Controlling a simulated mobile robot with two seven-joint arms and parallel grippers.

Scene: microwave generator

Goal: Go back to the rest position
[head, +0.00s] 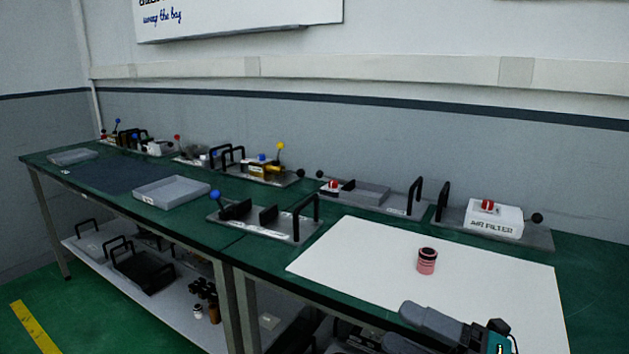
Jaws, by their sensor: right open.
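My right gripper (432,324) shows at the bottom edge, right of centre, in front of the near edge of the white mat. It is open, and I see nothing held in it. Part of it is cut off by the frame. My left gripper is not in view. A small pink-red cylinder with dark bands (427,262) stands upright on the white mat (360,260), behind and apart from my right gripper.
A long green workbench (270,258) runs along the wall. Fixture plates with black handles stand on it, one with a white air filter box (494,217). A grey tray (172,192) sits to the left. A lower shelf (150,285) holds more parts. Much of the mat is clear.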

